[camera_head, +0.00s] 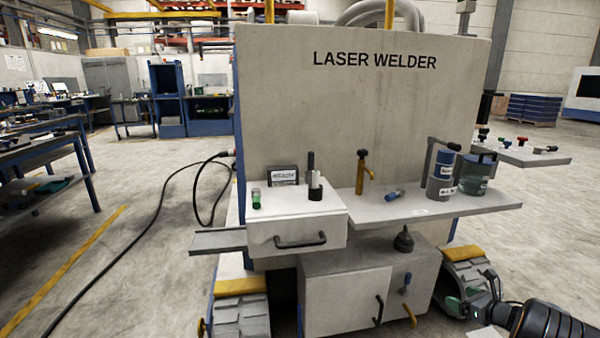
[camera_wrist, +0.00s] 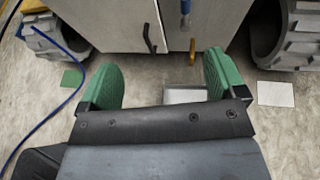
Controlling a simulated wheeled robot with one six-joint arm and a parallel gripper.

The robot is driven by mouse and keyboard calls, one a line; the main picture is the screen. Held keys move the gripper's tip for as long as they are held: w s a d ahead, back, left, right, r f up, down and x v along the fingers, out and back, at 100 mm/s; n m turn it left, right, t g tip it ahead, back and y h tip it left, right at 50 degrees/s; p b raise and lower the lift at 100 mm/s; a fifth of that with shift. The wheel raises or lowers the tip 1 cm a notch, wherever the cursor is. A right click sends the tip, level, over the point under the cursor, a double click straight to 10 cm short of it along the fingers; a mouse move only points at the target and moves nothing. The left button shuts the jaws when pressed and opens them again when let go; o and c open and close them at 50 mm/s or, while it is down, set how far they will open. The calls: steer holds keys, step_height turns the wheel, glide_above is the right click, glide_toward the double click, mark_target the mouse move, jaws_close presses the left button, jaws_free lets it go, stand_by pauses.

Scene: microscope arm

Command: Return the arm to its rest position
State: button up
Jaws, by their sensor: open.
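My gripper (camera_wrist: 160,85) shows in the wrist view with its two green fingers spread wide apart. In the head view my arm (camera_head: 550,322) is at the lower right corner, low down and to the right of the laser welder (camera_head: 340,110).
The cabinet (camera_head: 340,300) with black and yellow handles stands left of my arm. Above it a shelf (camera_head: 440,208) carries several containers, beside a drawer box (camera_head: 295,218). A tracked wheel (camera_head: 465,270) is close behind my gripper. A blue cable (camera_wrist: 62,105) lies left.

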steer(key=w+a+r+m+h+p, duration=0.2)
steer(key=r+m+p, duration=0.1)
steer(key=r, duration=0.4)
steer(key=w+a+r+m+t+h+p, duration=0.1)
steer(key=r+m+p, duration=0.15)
steer(key=r, duration=0.35)
steer(key=w+a+r+m+h+p, duration=0.2)
steer(key=r+m, duration=0.2)
steer(key=r, duration=0.3)
steer(key=s+a+r+m+g+h+p, duration=0.1)
steer(key=a+r+m+p, duration=0.2)
steer(key=r+m, duration=0.15)
steer(key=s+a+r+m+h+p, duration=0.1)
steer(key=s+a+r+m+p, duration=0.15)
steer(key=r, duration=0.35)
steer(key=s+a+r+m+g+h+p, duration=0.1)
steer(key=a+r+m+h+p, duration=0.1)
steer(key=r+m+p, duration=0.25)
steer(key=s+a+r+m+g+y+p, duration=0.2)
steer(key=s+a+r+m+g+p, duration=0.2)
steer(key=s+a+m, duration=0.5)
steer(key=s+a+r+m+g+y+p, duration=0.2)
steer(key=s+a+r+m+g+p, duration=0.2)
steer(key=s+a, duration=0.9)
steer(key=s+r+m+p, duration=0.3)
steer(key=s+m+p, duration=0.2)
steer(key=m, duration=0.1)
steer(key=shift+s+r, duration=0.2)
